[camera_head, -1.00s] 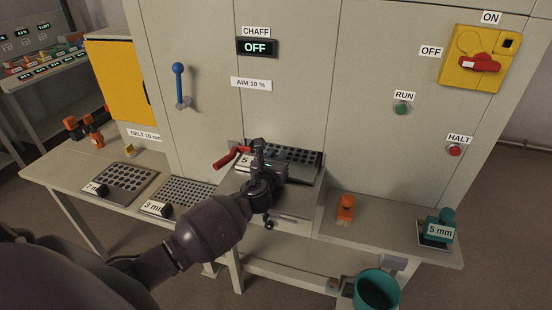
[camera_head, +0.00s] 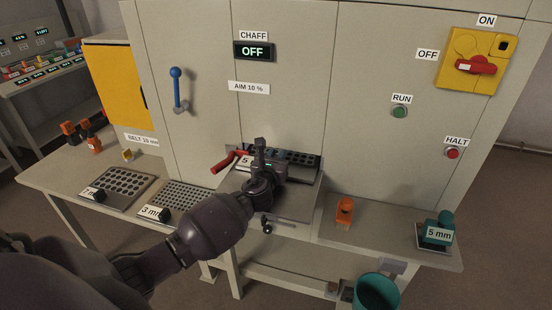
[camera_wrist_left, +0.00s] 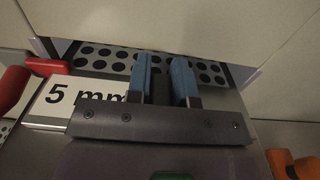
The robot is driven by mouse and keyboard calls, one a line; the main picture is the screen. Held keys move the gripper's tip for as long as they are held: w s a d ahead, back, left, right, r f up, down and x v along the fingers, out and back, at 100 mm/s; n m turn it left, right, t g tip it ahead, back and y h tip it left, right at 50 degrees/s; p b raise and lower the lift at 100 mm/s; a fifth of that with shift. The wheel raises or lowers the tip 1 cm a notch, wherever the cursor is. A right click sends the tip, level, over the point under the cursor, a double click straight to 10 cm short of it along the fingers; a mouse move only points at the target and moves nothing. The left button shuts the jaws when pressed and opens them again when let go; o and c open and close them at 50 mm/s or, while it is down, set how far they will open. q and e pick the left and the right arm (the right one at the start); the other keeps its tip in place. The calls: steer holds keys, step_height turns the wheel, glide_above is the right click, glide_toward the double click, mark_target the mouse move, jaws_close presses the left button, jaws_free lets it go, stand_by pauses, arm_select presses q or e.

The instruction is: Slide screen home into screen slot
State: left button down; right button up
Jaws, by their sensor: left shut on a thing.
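The 5 mm screen (camera_head: 306,160) is a perforated plate with a white "5 mm" label. It lies flat in the screen slot (camera_head: 321,156) at the foot of the grey cabinet, its far part hidden inside. In the left wrist view, rows of holes of the screen (camera_wrist_left: 100,55) still show outside the opening. My left gripper (camera_head: 262,160) is above the screen's near part. In the left wrist view, the blue-padded fingers of this gripper (camera_wrist_left: 164,78) are shut on the screen's dark handle (camera_wrist_left: 160,88). My right gripper is not in view.
A red lever (camera_head: 229,161) stands left of the slot. The 7 mm screen (camera_head: 125,182) and 3 mm screen (camera_head: 187,195) lie on the left bench. An orange object (camera_head: 345,210) and a teal "5 mm" tool (camera_head: 439,230) stand right. A teal bucket (camera_head: 376,291) is below.

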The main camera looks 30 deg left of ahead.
arm_select(q)
steer(key=shift+w+a, duration=0.15)
steer(key=shift+w, duration=0.55)
steer(key=c, duration=0.9)
jaws_free()
steer(key=v, duration=1)
steer(key=shift+s, duration=0.35)
